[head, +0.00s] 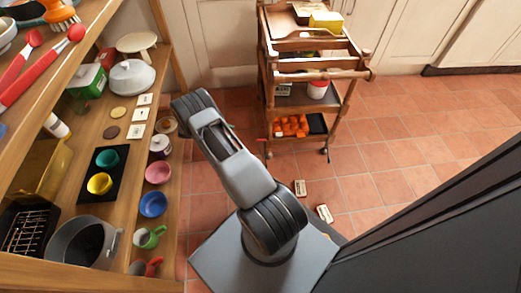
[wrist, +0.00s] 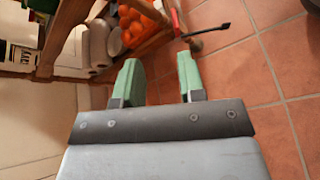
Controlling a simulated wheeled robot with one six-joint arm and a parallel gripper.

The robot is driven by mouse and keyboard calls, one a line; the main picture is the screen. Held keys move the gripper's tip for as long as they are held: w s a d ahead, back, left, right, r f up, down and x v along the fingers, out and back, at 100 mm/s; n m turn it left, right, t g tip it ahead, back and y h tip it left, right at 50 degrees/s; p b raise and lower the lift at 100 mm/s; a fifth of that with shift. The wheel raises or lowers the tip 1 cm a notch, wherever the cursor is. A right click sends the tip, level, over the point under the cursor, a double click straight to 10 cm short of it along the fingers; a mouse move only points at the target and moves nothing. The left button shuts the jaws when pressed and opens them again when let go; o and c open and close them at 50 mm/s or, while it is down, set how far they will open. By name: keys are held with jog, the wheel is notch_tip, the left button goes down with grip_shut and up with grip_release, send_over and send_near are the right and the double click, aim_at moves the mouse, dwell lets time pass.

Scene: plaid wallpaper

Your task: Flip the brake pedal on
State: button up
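The wooden trolley (head: 311,72) stands on the tiled floor in the head view. In the wrist view, a caster (wrist: 195,45) sits under its lower corner. A thin dark lever (wrist: 212,31) sticks out to the right beside the caster, tilted slightly up. A narrow red piece (wrist: 176,22) is just above it; it may also show by the trolley leg in the head view (head: 262,139). I cannot tell which is the brake pedal, nor its setting. My gripper (wrist: 160,82) is open and empty, its green fingers apart, short of the caster.
Orange items (head: 290,126) lie on the trolley's bottom shelf. A wooden shelf unit (head: 172,205) with bowls and cups runs along the left. Two small blocks (head: 300,188) (head: 324,213) lie on the floor. Open tiles (head: 400,165) extend right of the trolley.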

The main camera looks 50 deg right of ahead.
jog(key=h+b, duration=0.1)
jog(key=b, duration=0.1)
send_near(261, 140)
jog(key=shift+n, duration=0.3)
jog(key=b+x, duration=0.1)
jog(key=x, duration=0.2)
jog(key=b+x, duration=0.1)
jog(key=x, duration=0.3)
jog(key=b+x, duration=0.1)
jog(key=x, duration=0.2)
jog(key=shift+w+d+f, duration=0.2)
jog(key=shift+d+f, duration=0.05)
jog(key=shift+f, duration=0.15)
grip_shut()
